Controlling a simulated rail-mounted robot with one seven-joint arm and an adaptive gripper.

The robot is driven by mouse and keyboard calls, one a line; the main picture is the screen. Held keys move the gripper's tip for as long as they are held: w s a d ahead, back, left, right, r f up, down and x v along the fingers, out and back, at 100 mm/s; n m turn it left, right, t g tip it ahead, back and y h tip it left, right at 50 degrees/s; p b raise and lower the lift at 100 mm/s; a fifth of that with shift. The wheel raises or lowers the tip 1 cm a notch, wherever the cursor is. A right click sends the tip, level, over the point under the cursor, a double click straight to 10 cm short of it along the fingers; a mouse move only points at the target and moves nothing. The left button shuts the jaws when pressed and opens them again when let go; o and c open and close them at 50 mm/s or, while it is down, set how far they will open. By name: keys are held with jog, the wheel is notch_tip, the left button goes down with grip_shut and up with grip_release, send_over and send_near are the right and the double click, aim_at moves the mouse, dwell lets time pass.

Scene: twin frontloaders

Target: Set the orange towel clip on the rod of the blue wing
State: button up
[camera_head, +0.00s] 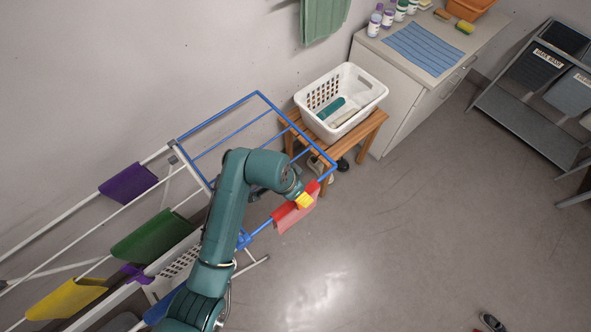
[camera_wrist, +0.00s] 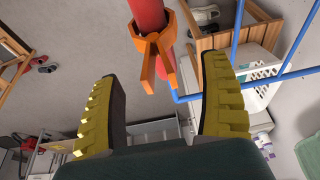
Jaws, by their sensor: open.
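The orange towel clip (camera_wrist: 158,45) is in the wrist view, its upper part against the red towel (camera_wrist: 146,12) and its two legs pointing towards me. It appears to straddle the towel-covered rod. My gripper (camera_wrist: 162,72) is open, with a yellow-padded finger on each side of the clip and a visible gap to both. In the head view, my gripper (camera_head: 305,200) is over the red towel (camera_head: 291,218), which hangs on the front rod of the blue wing (camera_head: 225,112). I cannot make out the clip there. Blue rod (camera_wrist: 195,97) also shows in the wrist view.
A white basket (camera_head: 365,94) stands on a wooden stool (camera_head: 375,125) behind the wing. Purple (camera_head: 128,183), green (camera_head: 150,236) and yellow (camera_head: 65,299) towels hang on the rack to the left. Floor right of the wing is mostly clear.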

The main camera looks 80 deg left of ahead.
jog(key=o, duration=0.3)
jog(key=shift+o, duration=0.2)
jog(key=v, duration=1.2)
